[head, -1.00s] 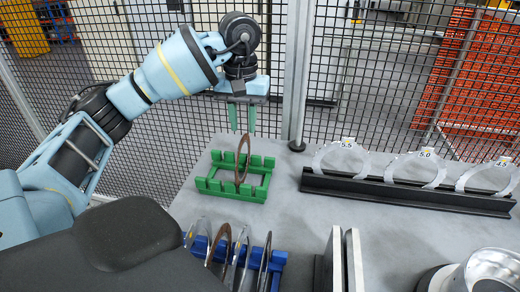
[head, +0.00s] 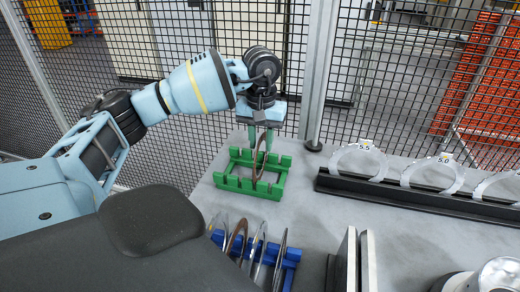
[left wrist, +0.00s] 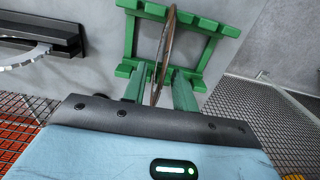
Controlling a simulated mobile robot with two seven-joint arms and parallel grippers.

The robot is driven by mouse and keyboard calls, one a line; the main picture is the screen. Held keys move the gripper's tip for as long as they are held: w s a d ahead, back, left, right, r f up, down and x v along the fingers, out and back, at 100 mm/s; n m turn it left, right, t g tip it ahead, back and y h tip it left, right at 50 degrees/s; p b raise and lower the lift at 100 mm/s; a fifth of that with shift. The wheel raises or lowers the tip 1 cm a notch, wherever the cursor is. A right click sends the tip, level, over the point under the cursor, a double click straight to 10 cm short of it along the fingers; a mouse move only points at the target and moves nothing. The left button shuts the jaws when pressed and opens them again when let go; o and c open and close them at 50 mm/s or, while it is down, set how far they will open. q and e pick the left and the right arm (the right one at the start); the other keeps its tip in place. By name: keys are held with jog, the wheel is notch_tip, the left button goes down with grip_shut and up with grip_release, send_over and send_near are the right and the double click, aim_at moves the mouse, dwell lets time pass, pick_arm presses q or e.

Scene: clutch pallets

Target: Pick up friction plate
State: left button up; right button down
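A brown ring-shaped friction plate (head: 257,165) stands upright in a green slotted rack (head: 236,184). In the left wrist view the plate (left wrist: 164,52) shows nearly edge-on, with the green rack (left wrist: 207,24) around it. My left gripper (head: 263,141) points down over the rack, at the plate's upper part. In the left wrist view its green fingers (left wrist: 160,88) stand on either side of the plate, with a gap visible, so it looks open. My right gripper is not in view.
A blue rack (head: 290,254) with several grey and brown plates stands in front. A black rail (head: 400,193) with several numbered silver rings is at the right. Two pale upright plates (head: 357,262) stand at the bottom. Wire fencing (head: 395,95) runs behind the table.

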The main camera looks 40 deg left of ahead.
pick_arm(q)
jog(key=shift+f, duration=0.45)
grip_shut()
jog(key=shift+r, duration=0.15)
notch_tip(320, 180, up, 10)
jog(key=shift+f, duration=0.1)
dwell(0.4)
jog(key=shift+s+f, duration=0.1)
jog(key=shift+s, duration=0.05)
